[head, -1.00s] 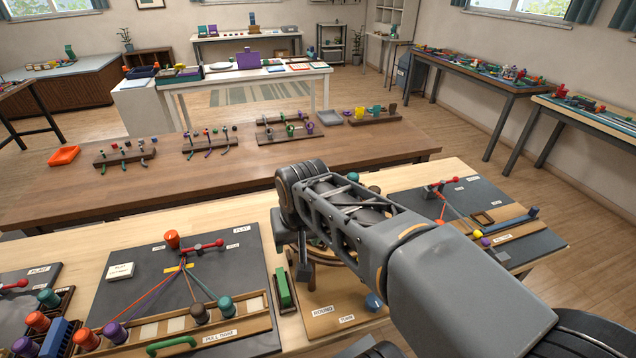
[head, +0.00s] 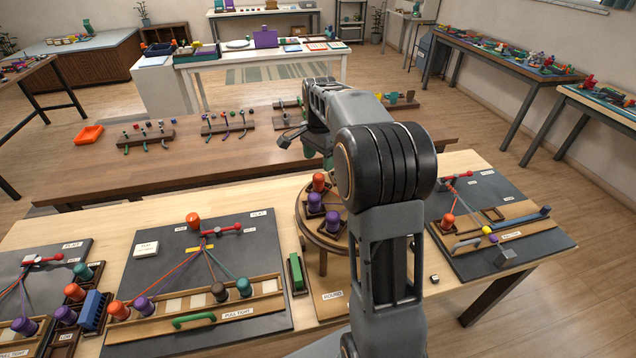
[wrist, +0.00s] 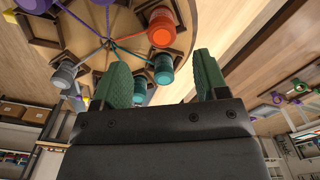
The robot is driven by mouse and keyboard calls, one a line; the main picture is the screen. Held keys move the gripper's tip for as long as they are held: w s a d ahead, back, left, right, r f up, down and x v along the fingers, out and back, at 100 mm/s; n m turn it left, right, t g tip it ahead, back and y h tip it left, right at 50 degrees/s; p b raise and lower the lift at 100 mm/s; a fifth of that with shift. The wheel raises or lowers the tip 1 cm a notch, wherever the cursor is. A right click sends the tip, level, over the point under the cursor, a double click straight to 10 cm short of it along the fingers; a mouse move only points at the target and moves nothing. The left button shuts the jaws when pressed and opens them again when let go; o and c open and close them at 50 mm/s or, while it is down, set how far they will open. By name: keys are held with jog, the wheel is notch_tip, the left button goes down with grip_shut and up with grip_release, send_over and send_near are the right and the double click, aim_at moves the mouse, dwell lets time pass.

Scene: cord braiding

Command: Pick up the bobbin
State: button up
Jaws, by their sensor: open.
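A round wooden stand (head: 306,232) bears several bobbins around its top. In the head view an orange-red bobbin (head: 319,182) and two purple bobbins (head: 315,203) show; my arm hides the stand's right side. In the wrist view the stand (wrist: 95,52) appears with an orange-red bobbin (wrist: 160,28), a teal bobbin (wrist: 163,68) and a grey bobbin (wrist: 62,75), with cords running to its middle. My gripper (wrist: 163,78) has green fingers spread apart. The teal bobbin appears in the gap between them, but no contact is visible. In the head view my gripper (head: 306,148) is beyond the stand, partly hidden.
Left of the stand is a dark braiding board (head: 165,262) with several bobbins in a wooden rack. A green block (head: 297,272) lies between them. Another board (head: 515,205) is on the right. A brown table (head: 90,180) with small racks stands behind.

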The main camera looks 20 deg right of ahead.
aim_at(318, 176)
jog(key=shift+w+a+f+p, duration=0.1)
jog(key=shift+f+p, duration=0.55)
jog(key=shift+f, duration=3.45)
jog(key=c, duration=1)
